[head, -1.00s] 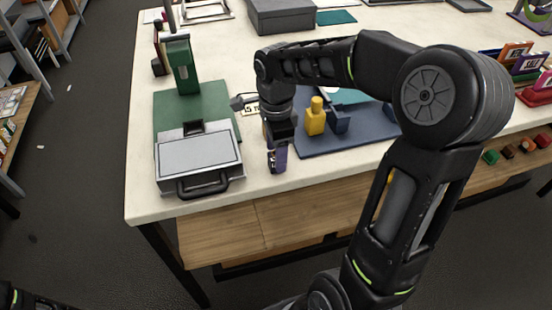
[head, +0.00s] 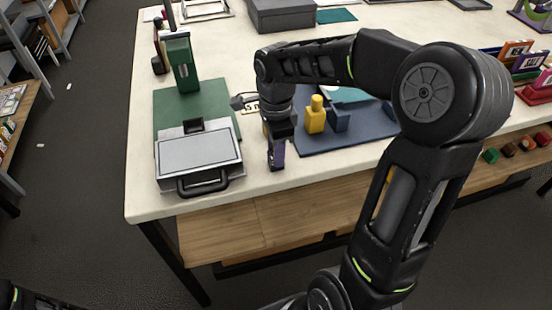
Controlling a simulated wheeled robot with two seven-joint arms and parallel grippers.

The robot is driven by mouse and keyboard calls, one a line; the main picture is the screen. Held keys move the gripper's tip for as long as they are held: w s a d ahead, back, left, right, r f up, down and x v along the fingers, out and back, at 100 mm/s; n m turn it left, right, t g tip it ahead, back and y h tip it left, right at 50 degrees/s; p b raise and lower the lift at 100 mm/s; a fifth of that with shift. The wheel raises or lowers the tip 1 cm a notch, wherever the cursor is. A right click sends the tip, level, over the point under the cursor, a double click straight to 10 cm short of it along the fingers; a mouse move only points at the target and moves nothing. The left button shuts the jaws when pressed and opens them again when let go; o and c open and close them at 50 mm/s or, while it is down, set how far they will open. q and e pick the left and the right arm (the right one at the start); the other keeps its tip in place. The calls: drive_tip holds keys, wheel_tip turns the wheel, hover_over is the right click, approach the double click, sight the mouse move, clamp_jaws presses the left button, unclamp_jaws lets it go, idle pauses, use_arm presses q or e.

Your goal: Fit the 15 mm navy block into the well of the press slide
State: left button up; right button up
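The green press (head: 183,64) stands on a green base at the left of the table. Its slide (head: 199,156) is a pale grey plate with a black handle at the front; I cannot make out the well. My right gripper (head: 277,162) points down over the bare table, right of the slide and apart from it. A dark purple-blue block (head: 279,148) shows between its fingers, which appear shut on it; the fingers partly hide it. Only a dark piece of my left arm shows at the bottom left corner; its gripper is not visible.
A dark blue mat (head: 310,148) lies right of my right gripper, with a yellow bottle-shaped piece (head: 315,116) and a blue block (head: 339,121) on it. A grey box (head: 281,14) stands at the back. My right arm covers much of the table's right side.

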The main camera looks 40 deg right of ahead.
clamp_jaws()
drive_tip(key=shift+r, duration=0.1)
idle(0.4)
wheel_tip(320, 180, up, 10)
drive_tip(key=shift+b, duration=0.45)
idle(0.4)
